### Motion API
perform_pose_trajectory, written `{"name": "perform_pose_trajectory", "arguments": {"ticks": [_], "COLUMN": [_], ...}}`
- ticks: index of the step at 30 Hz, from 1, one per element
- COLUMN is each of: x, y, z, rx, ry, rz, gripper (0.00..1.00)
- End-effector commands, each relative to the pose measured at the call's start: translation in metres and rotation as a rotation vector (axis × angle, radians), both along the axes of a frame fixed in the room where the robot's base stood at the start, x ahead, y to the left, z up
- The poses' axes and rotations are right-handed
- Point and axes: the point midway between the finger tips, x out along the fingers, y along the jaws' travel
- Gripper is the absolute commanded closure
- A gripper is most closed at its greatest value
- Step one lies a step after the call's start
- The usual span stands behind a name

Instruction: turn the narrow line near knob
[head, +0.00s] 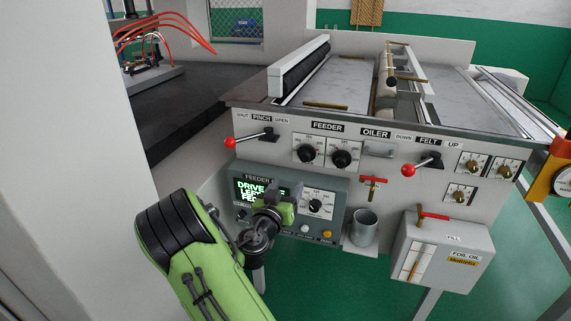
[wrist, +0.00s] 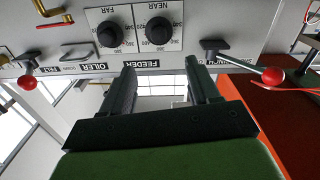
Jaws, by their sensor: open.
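The near knob (wrist: 158,31) is a round black knob on a white dial plate, labelled NEAR in the upside-down wrist view. It appears to be the left knob (head: 306,153) under the FEEDER label in the head view. Its twin, the far knob (wrist: 110,34), sits beside it, on the right in the head view (head: 341,158). I cannot read any narrow line marking. My gripper (wrist: 160,65) is open and empty, its fingers pointing at the FEEDER label, apart from both knobs. In the head view my gripper (head: 285,213) is in front of the lower feeder box, its fingers hard to make out.
A red-balled PINCH lever (head: 252,138) is left of the knobs; a similar FELT lever (head: 422,165) is right. The grey feeder box (head: 335,190) with screen and another dial projects below. A metal cup (head: 364,228) and oil box (head: 440,250) stand lower right.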

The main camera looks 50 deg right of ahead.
Motion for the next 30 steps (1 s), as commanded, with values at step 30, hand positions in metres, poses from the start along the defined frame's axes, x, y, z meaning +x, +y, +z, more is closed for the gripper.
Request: {"name": "perform_pose_trajectory", "arguments": {"ticks": [30], "x": [0.052], "y": [-0.135], "z": [0.001], "rx": [0.001], "ry": [-0.001], "rz": [-0.002], "gripper": [0.48]}}
